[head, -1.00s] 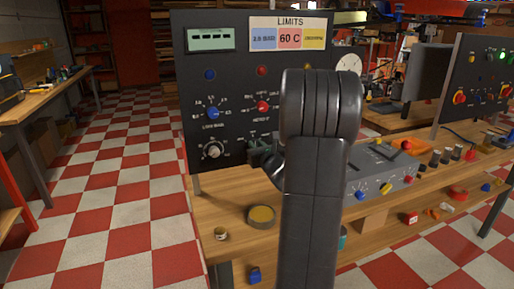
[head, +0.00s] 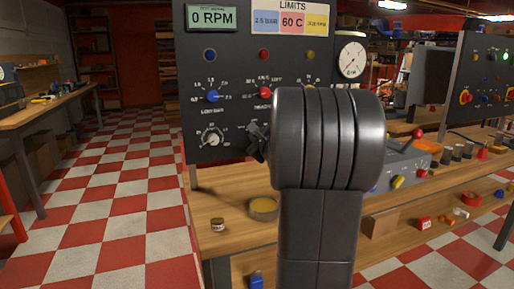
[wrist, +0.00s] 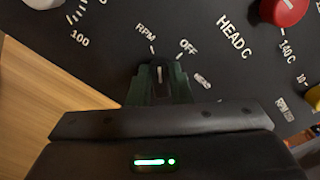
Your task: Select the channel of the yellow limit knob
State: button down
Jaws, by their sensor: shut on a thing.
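The dark control panel (head: 225,75) carries a small selector knob (wrist: 160,74) with a pale pointer, with RPM and OFF printed around it. My gripper (head: 257,142) is shut on this selector knob; its greenish fingers show on either side of it in the wrist view (wrist: 160,85). The pointer stands close to the RPM mark. The yellow limit knob (wrist: 314,97) shows partly at the right edge of the wrist view; my arm hides it in the head view. The green display (head: 212,17) reads 0 RPM. The limits plate (head: 291,21) has blue, red and yellow fields.
The blue knob (head: 213,96) and red knob (head: 265,92) sit above the gripper. A grey-white knob (head: 212,137) is to its left. A tin (head: 263,208) and a small jar (head: 217,224) stand on the wooden bench (head: 225,195). A grey box with a red lever (head: 417,134) is right.

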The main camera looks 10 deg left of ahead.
jog(key=shift+a+f+n+b, duration=0.1)
jog(key=shift+f+n+b, duration=0.1)
jog(key=shift+n+b, duration=1)
jog(key=c, duration=1.3)
grip_release()
jog(key=v, duration=1.4)
jog(key=shift+w+a, duration=0.1)
jog(key=shift+w, duration=0.05)
